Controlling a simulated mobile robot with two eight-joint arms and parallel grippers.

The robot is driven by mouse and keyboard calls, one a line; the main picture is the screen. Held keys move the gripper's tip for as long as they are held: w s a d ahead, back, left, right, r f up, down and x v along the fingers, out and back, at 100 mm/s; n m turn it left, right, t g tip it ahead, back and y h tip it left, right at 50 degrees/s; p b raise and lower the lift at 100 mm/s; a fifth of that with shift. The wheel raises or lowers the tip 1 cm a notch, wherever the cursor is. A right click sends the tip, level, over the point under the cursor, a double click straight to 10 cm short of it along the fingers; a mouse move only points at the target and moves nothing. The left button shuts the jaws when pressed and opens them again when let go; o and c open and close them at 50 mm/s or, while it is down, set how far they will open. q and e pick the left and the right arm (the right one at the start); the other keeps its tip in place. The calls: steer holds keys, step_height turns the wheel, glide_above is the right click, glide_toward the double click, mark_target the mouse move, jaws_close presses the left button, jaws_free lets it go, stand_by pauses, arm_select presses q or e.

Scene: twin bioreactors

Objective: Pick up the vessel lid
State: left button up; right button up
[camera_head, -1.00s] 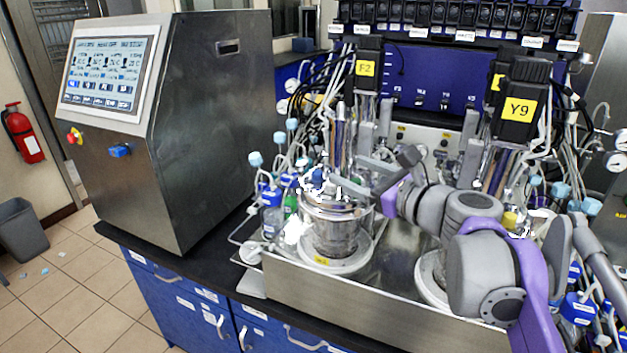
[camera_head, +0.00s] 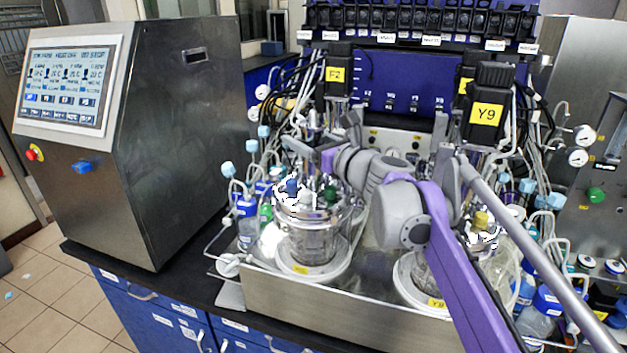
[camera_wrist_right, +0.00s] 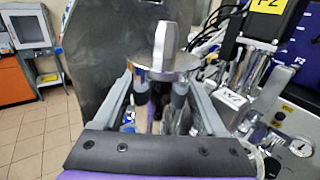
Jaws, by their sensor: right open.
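The vessel lid (camera_wrist_right: 165,65) is a shiny metal disc with an upright tapered knob, in the middle of the right wrist view. My right gripper (camera_wrist_right: 161,82) is open, its two grey fingers on either side of the lid's lower part. Whether they touch it is unclear. In the head view my right gripper (camera_head: 318,143) is above and behind the top of the left glass vessel (camera_head: 312,240), partly lost among tubes and fittings. The lid cannot be picked out clearly there. My left gripper is not in view.
A second vessel (camera_head: 425,275) stands to the right, partly behind my right arm. Both stand in a steel tray (camera_head: 300,300). Tubes and blue-capped bottles (camera_head: 247,222) crowd the sides. A steel control cabinet (camera_head: 175,130) with a screen stands left.

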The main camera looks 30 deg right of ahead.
steer(key=shift+w, duration=0.45)
steer(key=shift+s, duration=0.2)
steer(key=shift+c, duration=0.5)
jaws_close()
steer(key=shift+a+r, duration=0.1)
